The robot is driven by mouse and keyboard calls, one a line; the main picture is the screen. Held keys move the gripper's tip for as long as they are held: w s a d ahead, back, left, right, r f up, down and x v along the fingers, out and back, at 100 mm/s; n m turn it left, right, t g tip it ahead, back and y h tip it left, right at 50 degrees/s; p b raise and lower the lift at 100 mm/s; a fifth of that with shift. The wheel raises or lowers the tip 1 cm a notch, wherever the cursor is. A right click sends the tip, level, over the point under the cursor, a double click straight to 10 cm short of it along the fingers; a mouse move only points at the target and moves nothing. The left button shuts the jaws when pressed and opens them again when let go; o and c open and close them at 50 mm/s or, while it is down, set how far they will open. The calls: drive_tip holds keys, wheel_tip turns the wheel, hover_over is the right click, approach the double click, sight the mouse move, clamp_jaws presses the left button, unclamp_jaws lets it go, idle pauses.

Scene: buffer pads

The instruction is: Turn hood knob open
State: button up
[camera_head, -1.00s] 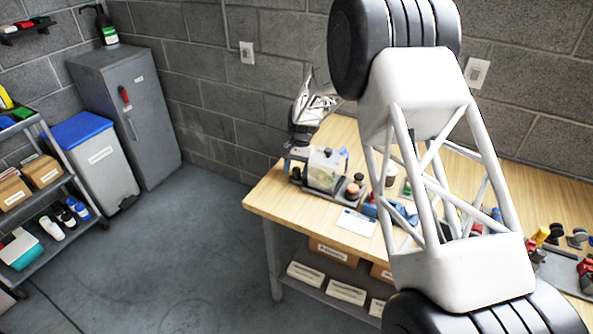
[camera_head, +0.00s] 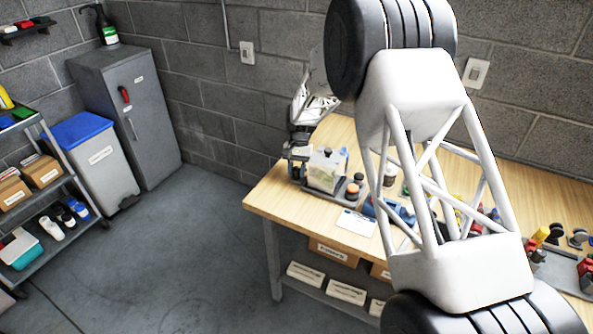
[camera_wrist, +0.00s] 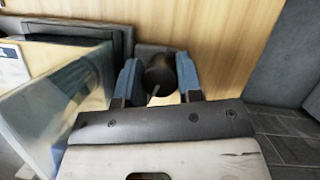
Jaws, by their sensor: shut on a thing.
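In the wrist view, a dark round knob (camera_wrist: 161,76) sits between the two blue fingers of my gripper (camera_wrist: 158,84). The fingers are shut on the knob, one on each side. A clear-walled hood (camera_wrist: 62,100) stands just left of the fingers. In the head view, the hood (camera_head: 325,173) is a small see-through box with a dark piece on top, standing at the left end of the wooden bench. My gripper (camera_head: 297,156) is low at the hood's left side there, and the knob cannot be made out in that view.
On the bench (camera_head: 262,195), small dark and orange jars (camera_head: 353,188) and a white card (camera_head: 356,222) lie right of the hood. My arm hides much of the bench. The block wall is behind, and the bench's left edge is close to my gripper.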

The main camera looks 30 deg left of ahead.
drive_tip(key=shift+o, duration=0.2)
drive_tip(key=n+h, duration=0.1)
drive_tip(key=n, duration=0.2)
drive_tip(key=n+t+h, duration=0.1)
drive_tip(key=n, duration=0.1)
drive_tip(key=shift+n, duration=0.4)
drive_tip(key=o, duration=0.9)
drive_tip(key=shift+a, duration=0.1)
drive_tip(key=shift+v, duration=3.85)
